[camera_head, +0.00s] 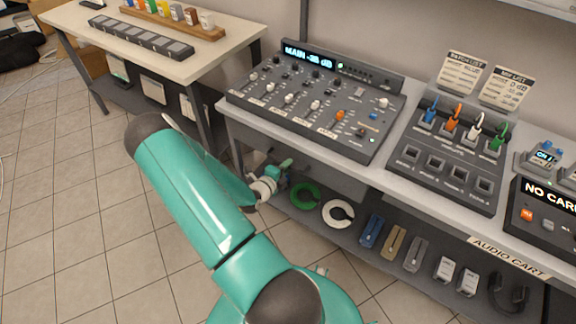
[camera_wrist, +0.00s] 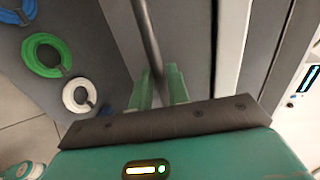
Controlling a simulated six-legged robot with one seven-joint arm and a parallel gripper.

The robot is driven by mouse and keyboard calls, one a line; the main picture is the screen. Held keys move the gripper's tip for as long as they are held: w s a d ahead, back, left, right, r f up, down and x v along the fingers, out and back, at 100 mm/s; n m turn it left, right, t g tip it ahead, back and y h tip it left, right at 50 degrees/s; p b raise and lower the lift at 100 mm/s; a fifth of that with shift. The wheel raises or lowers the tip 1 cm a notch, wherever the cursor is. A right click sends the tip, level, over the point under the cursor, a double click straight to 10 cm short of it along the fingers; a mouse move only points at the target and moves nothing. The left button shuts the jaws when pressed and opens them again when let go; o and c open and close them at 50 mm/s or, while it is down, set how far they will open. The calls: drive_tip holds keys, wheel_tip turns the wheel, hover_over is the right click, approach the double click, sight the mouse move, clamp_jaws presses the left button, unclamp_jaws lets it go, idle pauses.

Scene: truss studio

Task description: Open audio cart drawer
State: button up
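The audio cart (camera_head: 395,186) has a light worktop, and its label hangs on the front edge. A grey drawer front (camera_head: 330,183) sits under the worktop below the mixer; it also shows in the wrist view (camera_wrist: 188,40). A dark bar handle (camera_wrist: 147,36) runs along that front in the wrist view. My gripper (camera_head: 275,178) is at the drawer's left part in the head view, partly hidden by my arm. In the wrist view its two green fingers (camera_wrist: 161,88) stand apart, with the bar's near end between them and gaps visible. The drawer looks closed.
The lower shelf holds a green cable coil (camera_head: 306,196), a white coil (camera_head: 338,213) and several small items. A mixer (camera_head: 315,100) and a patch box (camera_head: 447,160) stand on top. A separate table (camera_head: 150,65) is at the back left.

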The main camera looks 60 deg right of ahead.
drive_tip(key=shift+s+d+f, duration=0.15)
drive_tip(key=shift+d, duration=0.45)
clamp_jaws()
drive_tip(key=shift+a, duration=0.15)
drive_tip(key=f+v, duration=0.2)
drive_tip(key=v, duration=0.9)
drive_tip(key=a+f+v, duration=0.1)
drive_tip(key=f+v, duration=0.1)
drive_tip(key=v, duration=1)
drive_tip(key=shift+w+f, duration=0.2)
drive_tip(key=shift+f, duration=0.15)
drive_tip(key=shift+d, duration=0.1)
